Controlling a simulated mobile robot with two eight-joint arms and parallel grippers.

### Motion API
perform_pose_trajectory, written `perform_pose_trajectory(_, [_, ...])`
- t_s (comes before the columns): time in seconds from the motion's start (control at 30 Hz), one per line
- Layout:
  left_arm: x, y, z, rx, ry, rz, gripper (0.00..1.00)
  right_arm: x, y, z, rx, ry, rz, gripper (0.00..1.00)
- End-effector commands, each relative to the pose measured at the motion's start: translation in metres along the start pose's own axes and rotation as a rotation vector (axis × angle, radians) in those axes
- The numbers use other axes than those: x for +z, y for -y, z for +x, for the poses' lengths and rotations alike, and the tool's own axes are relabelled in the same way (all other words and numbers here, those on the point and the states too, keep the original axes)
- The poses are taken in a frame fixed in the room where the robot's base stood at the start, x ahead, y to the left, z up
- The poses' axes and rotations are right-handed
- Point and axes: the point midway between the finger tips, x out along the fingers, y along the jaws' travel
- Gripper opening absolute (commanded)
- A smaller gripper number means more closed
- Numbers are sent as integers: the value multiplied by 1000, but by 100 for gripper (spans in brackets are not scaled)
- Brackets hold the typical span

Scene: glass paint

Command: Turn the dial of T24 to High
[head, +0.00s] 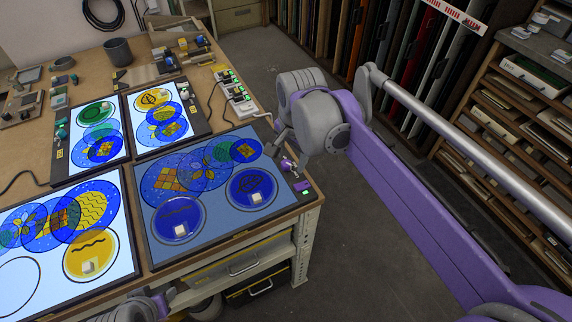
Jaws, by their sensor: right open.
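Light panels with painted glass discs lie on the workbench. The large right panel (222,235) is dimmer than the others and has a purple-topped dial (288,164) at its right edge, beside a small purple label (303,186). I cannot read T24 on any label or tell the dial's setting. My right gripper (289,151) is open right at this dial, its fingers pointing down around or beside it; contact is unclear. Part of my left arm shows at the bottom edge, but its gripper fingers do not show.
A bright large panel (22,293) and two smaller panels (83,167) (180,112) fill the bench. A power strip (233,91) with green lights stands behind the large right panel. Drawers (243,265) sit below. The floor (350,235) to the right is clear; shelves stand beyond.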

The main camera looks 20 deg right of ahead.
Motion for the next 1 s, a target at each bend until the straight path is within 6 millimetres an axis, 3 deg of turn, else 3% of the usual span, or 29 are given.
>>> perform_pose_trajectory(0.1, [9, 0, 11, 0, 7, 0, 50, -24, 28, 7, 72, 29, 259, 66])
perform_pose_trajectory(0.33, [16, 0, 18, 0, 11, 0, 50, -48, 54, 15, 161, 40, 575, 66])
perform_pose_trajectory(0.57, [17, 0, 19, 0, 12, 0, 50, -50, 55, 29, 175, 38, 629, 66])
perform_pose_trajectory(1.0, [21, 0, 25, 0, 15, 0, 50, -43, 43, 105, 174, 38, 625, 66])
